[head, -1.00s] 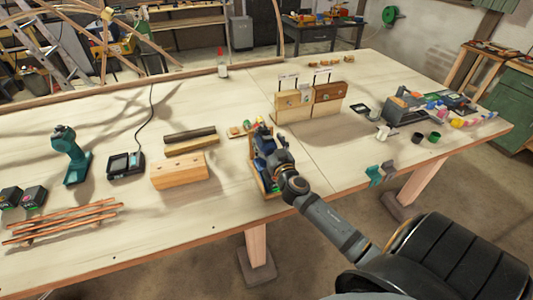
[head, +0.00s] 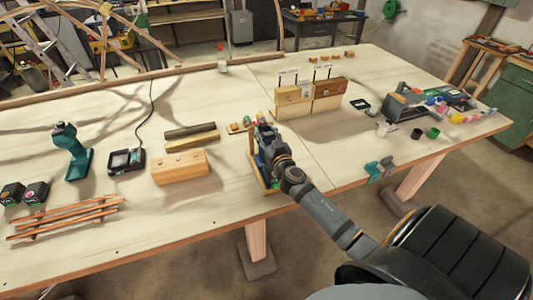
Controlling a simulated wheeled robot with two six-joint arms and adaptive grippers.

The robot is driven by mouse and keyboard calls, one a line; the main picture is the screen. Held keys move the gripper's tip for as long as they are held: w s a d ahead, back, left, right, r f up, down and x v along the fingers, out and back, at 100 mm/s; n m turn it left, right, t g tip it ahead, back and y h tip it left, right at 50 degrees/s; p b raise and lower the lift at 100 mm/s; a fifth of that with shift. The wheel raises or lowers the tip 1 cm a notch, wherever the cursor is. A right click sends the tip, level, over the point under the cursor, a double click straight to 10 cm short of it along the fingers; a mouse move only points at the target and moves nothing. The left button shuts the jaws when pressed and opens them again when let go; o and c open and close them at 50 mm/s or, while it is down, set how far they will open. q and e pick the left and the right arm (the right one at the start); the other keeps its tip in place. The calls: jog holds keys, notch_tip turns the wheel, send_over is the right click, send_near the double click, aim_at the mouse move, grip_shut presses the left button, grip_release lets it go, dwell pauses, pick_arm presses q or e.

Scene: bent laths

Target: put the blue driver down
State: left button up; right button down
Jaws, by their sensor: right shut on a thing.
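My right gripper (head: 264,138) reaches in from the lower right to the front middle of the workbench. It is shut on the blue driver (head: 261,161), of which only a small dark blue part shows beside and below the gripper. The driver is at a small wooden tray or stand (head: 254,171) near the bench's front edge. My gripper and wrist hide most of the driver, so I cannot tell whether it touches the tray's bottom. My left gripper is not in view.
A teal drill (head: 76,160) stands at the left by a black charger (head: 126,161). A drilled wooden block (head: 180,168) lies left of the tray. Copper-coloured laths (head: 66,217) lie at front left. A teal clamp (head: 377,170) sits on the front edge. Bare bench lies between block and laths.

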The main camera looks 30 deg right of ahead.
jog(key=shift+f, duration=0.3)
jog(key=shift+r, duration=0.15)
jog(key=shift+r+p, duration=0.3)
jog(key=shift+p, duration=0.1)
jog(key=r+p, duration=0.1)
jog(key=r, duration=0.1)
jog(key=shift+w+r+p, duration=0.2)
jog(key=shift+r+p, duration=0.2)
jog(key=s+a+r+p, duration=0.5)
jog(key=a+r+p, duration=0.3)
jog(key=a, duration=0.5)
jog(key=shift+s+r, duration=0.2)
jog(key=shift+r, duration=0.65)
